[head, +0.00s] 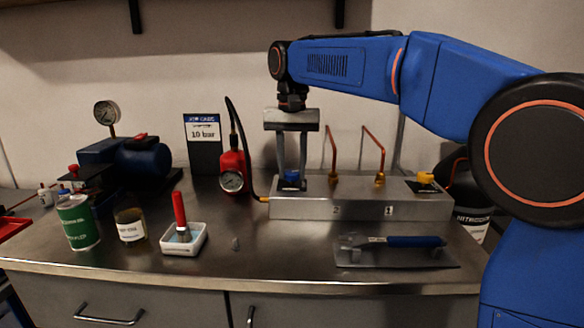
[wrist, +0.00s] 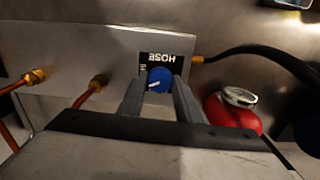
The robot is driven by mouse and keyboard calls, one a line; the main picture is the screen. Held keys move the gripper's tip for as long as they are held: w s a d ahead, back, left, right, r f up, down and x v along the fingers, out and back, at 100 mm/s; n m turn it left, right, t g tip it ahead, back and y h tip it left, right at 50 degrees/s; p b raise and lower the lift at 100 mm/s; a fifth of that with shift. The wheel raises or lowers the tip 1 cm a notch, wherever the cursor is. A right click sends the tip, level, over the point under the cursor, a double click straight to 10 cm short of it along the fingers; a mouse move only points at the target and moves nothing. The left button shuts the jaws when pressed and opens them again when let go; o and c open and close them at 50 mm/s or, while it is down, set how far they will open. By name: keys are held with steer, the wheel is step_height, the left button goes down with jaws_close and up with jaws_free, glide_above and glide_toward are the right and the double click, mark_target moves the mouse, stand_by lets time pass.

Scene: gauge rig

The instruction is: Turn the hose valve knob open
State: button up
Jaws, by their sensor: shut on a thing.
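The blue hose valve knob (head: 291,176) sits on top of the metal manifold block (head: 340,208), at its left end. In the wrist view the knob (wrist: 159,79) shows a white pointer line, with a black HOSE label (wrist: 167,58) beside it. My gripper (head: 291,170) reaches down from above. Its two fingers (wrist: 160,92) stand on either side of the knob and are shut on it. The pointer line lies slanted, nearly across the gap between the fingers. The finger tips partly hide the knob's sides.
A black hose (head: 241,145) runs from the block's left end to a red gauge unit (head: 233,172). Two copper tubes (head: 333,150) rise from the block, right of my gripper. A yellow knob (head: 426,178) is at the right end.

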mark_target(292, 172)
steer(key=n, duration=1.2)
steer(key=shift+n, duration=0.4)
steer(key=shift+o, duration=0.2)
steer(key=shift+r, duration=0.1)
steer(key=shift+c, duration=0.2)
steer(key=o, duration=1.1)
step_height(292, 172, up, 12)
steer(key=shift+f, duration=0.1)
